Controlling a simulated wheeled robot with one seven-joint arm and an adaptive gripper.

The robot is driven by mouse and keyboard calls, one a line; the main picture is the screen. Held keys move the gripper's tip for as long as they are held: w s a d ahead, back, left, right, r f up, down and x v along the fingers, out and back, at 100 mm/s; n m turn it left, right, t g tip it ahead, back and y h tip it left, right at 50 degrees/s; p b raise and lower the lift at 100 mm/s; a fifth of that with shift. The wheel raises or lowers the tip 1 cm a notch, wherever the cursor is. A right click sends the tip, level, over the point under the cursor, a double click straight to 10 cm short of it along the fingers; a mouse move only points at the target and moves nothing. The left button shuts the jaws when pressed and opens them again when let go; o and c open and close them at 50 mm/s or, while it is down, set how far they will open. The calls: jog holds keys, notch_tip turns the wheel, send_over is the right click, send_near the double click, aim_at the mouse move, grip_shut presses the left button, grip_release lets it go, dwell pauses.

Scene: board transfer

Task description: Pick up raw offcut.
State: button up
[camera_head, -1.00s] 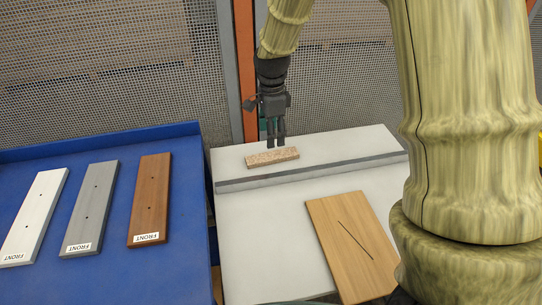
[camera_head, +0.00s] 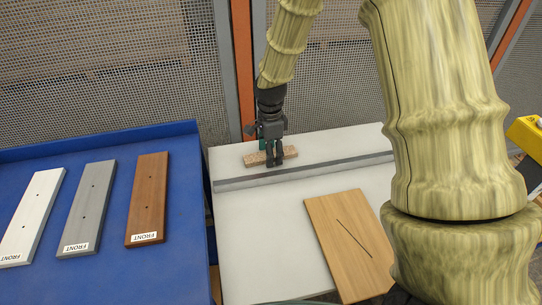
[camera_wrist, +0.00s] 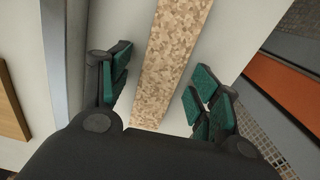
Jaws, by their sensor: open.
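The raw offcut (camera_head: 290,152) is a short, speckled tan block lying on the white table, behind the grey rail. In the head view my gripper (camera_head: 273,164) is low at the offcut and hides its middle. In the wrist view the offcut (camera_wrist: 172,62) runs between the two spread green-padded fingers of my gripper (camera_wrist: 158,92). Gaps show on both sides, so the fingers are apart from it in that view. My gripper is open and empty. The exact height of the fingertips over the table is hard to tell.
A grey rail (camera_head: 330,168) crosses the white table (camera_head: 250,225) just in front of the offcut. A light wooden board (camera_head: 335,215) with a dark slot lies nearer. White, grey and brown boards lie on the blue table (camera_head: 195,225) at left. A mesh fence (camera_head: 340,70) stands behind.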

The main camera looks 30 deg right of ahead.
jog(key=c, duration=1.1)
jog(key=shift+r, duration=0.1)
